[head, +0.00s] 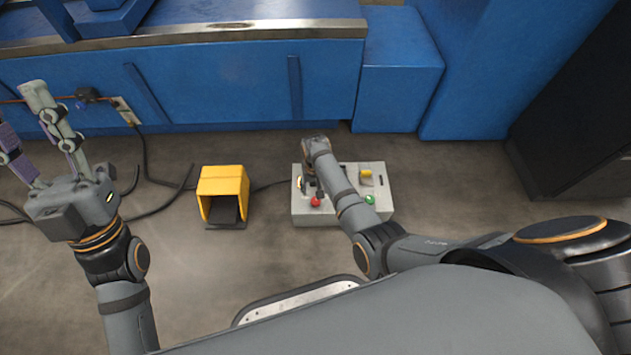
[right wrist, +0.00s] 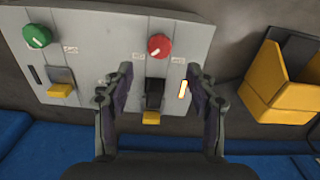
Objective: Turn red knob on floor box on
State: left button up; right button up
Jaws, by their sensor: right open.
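The grey floor box (head: 381,207) sits on the floor in the head view, with its red knob (head: 315,202) at its left front. In the right wrist view the round red knob (right wrist: 159,46) has a white pointer line set at a slant. My right gripper (right wrist: 158,82) is open, its fingers on either side of a black switch with a yellow part (right wrist: 151,118), the red knob lying beyond the fingertips. My arm partly hides the box in the head view. My left gripper (head: 20,132) is open and empty, raised at the far left.
A green knob (right wrist: 37,36) and a yellow switch (right wrist: 60,82) are on the same panel. A lit indicator (right wrist: 183,89) is beside the right finger. A yellow foot pedal housing (head: 223,181) stands left of the box. A blue machine (head: 230,85) is behind; cables cross the floor.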

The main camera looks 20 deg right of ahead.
notch_tip(320, 180, up, 4)
jog(key=shift+r, duration=0.2)
dwell(0.4)
